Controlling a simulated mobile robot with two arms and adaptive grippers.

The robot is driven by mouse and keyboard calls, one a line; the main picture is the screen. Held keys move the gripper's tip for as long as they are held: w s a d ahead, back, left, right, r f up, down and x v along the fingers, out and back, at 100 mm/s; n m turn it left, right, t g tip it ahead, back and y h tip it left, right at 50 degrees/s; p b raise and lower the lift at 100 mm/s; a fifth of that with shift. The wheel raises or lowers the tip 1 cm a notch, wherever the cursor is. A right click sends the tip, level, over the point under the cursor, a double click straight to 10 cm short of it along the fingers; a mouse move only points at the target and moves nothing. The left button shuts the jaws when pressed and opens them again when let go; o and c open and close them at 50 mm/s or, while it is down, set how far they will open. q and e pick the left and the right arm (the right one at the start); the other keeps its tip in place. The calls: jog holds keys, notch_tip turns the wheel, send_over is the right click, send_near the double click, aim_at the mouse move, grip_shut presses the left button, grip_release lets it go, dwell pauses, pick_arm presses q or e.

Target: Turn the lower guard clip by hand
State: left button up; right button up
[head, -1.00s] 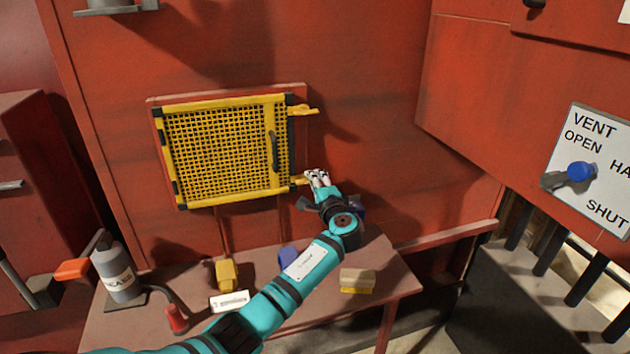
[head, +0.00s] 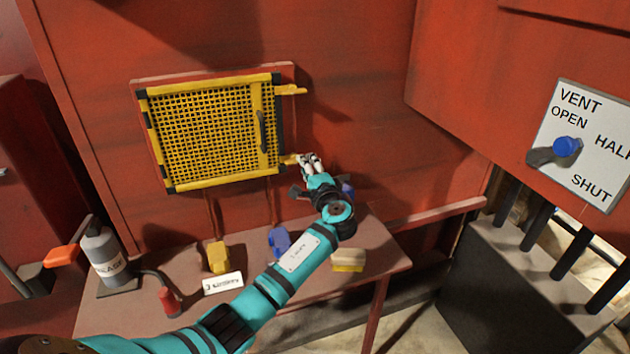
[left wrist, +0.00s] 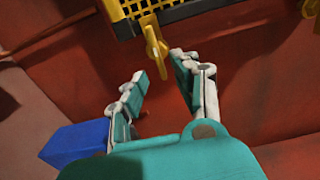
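The yellow mesh guard (head: 200,135) is closed on the red wall, with a dark handle on its right side. The lower guard clip (head: 288,160) is yellow and sticks out to the right from the guard's lower right corner. The upper clip (head: 291,90) points right too. My left gripper (head: 309,160) is at the lower clip's outer end. In the left wrist view the clip (left wrist: 154,42) hangs down with its tip between the spread fingers (left wrist: 160,72). The fingers are open; I cannot tell whether the right one touches the clip. My right gripper is not in view.
Below is a bench (head: 395,262) with a grease canister (head: 107,258), a yellow object (head: 218,257), a blue object (head: 279,242), a white label (head: 223,284) and a sponge-like block (head: 349,260). A vent panel (head: 590,135) with a blue knob is at right.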

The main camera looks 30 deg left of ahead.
pick_arm(q)
jog(key=v, duration=1)
jog(key=shift+a, duration=0.15)
